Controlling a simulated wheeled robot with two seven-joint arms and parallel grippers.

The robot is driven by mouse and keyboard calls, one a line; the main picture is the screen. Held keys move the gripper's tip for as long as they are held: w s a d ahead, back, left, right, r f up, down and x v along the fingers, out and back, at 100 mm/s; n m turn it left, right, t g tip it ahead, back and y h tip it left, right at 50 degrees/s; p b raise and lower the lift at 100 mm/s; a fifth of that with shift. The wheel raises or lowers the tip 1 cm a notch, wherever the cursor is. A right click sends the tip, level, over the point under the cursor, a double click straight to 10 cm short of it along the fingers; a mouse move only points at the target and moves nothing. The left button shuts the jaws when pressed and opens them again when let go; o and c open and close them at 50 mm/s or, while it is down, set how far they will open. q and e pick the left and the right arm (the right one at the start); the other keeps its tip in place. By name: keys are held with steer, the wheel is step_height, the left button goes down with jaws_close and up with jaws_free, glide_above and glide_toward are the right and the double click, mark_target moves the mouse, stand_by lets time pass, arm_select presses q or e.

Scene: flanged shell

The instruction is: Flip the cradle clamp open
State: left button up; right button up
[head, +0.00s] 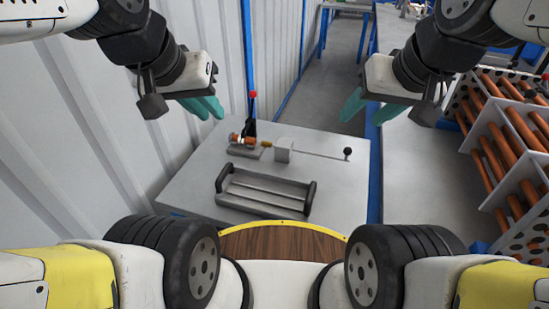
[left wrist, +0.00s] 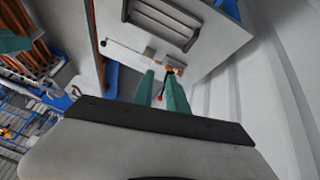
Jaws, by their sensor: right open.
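The cradle clamp (head: 250,130) stands on the grey table top, with its black lever upright and a red knob (head: 253,94) on top. Orange and brass-coloured parts (head: 238,139) lie at its base. My left gripper (head: 208,106) hangs in the air to the left of the lever, apart from it, with its teal fingers spread and empty. In the left wrist view the red knob (left wrist: 160,97) appears between the finger tips, with the clamp base (left wrist: 174,70) beyond. My right gripper (head: 353,105) is open and empty, above the table's right edge.
A grey tray with black handles (head: 265,192) lies on the table (head: 190,190) in front of the clamp. A pale block (head: 284,150) and a rod with a black ball (head: 347,153) are right of it. A corrugated wall (head: 90,130) is close on the left. A rack of orange tubes (head: 505,130) stands right.

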mark_target(252, 102)
arm_select(q)
steer(key=shift+w+a, duration=0.15)
steer(key=shift+w, duration=0.15)
jaws_close()
steer(key=w+a+f+m+t+y, duration=0.1)
steer(key=w+a+f+m, duration=0.15)
steer(key=w, duration=0.55)
steer(key=w+a+f+m+t, duration=0.1)
steer(key=w+a+m+t, duration=0.2)
steer(key=w, duration=0.5)
steer(key=w+a+f+m+y, duration=0.1)
steer(key=w+a+m, duration=0.25)
steer(key=w, duration=0.45)
steer(key=w+d+f+m+t+h, duration=0.2)
steer(key=w+f+m+h, duration=0.4)
steer(key=f+m, duration=0.7)
steer(key=x, duration=0.2)
steer(key=shift+w+d+f, duration=0.2)
steer(key=shift+f, duration=0.05)
steer(key=x, duration=1.4)
steer(key=shift+d, duration=0.1)
